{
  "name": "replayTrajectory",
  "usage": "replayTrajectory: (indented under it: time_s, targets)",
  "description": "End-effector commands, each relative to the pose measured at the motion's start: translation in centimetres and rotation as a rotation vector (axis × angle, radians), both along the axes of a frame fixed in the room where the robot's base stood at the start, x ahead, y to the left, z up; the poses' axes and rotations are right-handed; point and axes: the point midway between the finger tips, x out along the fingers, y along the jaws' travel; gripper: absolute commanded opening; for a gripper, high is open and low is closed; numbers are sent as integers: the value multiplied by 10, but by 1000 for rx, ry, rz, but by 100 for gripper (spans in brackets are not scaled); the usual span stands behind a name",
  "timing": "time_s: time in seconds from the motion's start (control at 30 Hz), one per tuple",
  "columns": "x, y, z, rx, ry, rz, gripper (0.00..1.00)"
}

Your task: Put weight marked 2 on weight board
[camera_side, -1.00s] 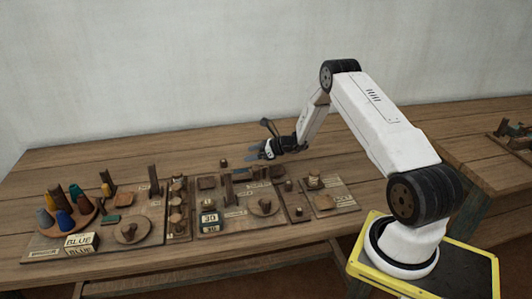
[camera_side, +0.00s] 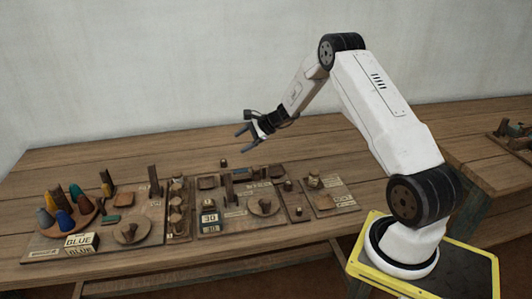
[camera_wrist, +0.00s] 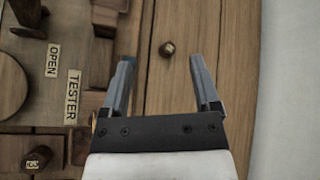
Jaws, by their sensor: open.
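A small dark brown weight (camera_side: 223,163) sits alone on the bare table behind the boards. It also shows in the wrist view (camera_wrist: 167,48), with a pale mark on top too small to read. My gripper (camera_side: 242,139) is open and empty, raised above the table, up and to the right of this weight. In the wrist view my fingertips (camera_wrist: 162,62) are apart, and the weight appears between and slightly beyond them. Another small block (camera_wrist: 37,159) bears a mark that looks like 3. I cannot tell which board is the weight board; a narrow board (camera_side: 297,216) holds small knobs.
A board labelled TESTER (camera_wrist: 73,95) lies left of my fingers in the wrist view. Colored cones stand on a round tray (camera_side: 92,216) at the far left. An upright post (camera_side: 228,187) rises from the middle board. The table behind the boards is mostly clear.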

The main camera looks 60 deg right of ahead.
Motion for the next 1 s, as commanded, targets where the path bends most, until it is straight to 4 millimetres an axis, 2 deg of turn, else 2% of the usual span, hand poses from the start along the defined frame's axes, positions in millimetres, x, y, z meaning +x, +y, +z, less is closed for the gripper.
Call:
replayTrajectory:
  time_s: [0.23, 0.6, 0.93, 0.97, 1.0]
  targets:
    - [10, 14, -6, -473, -88, 470, 79]
    - [34, 11, 0, -1114, -245, 1203, 79]
    - [55, 6, 14, -1435, -330, 1634, 79]
    - [56, 6, 12, -1449, -333, 1657, 79]
    - [55, 5, 0, -1439, -331, 1650, 79]
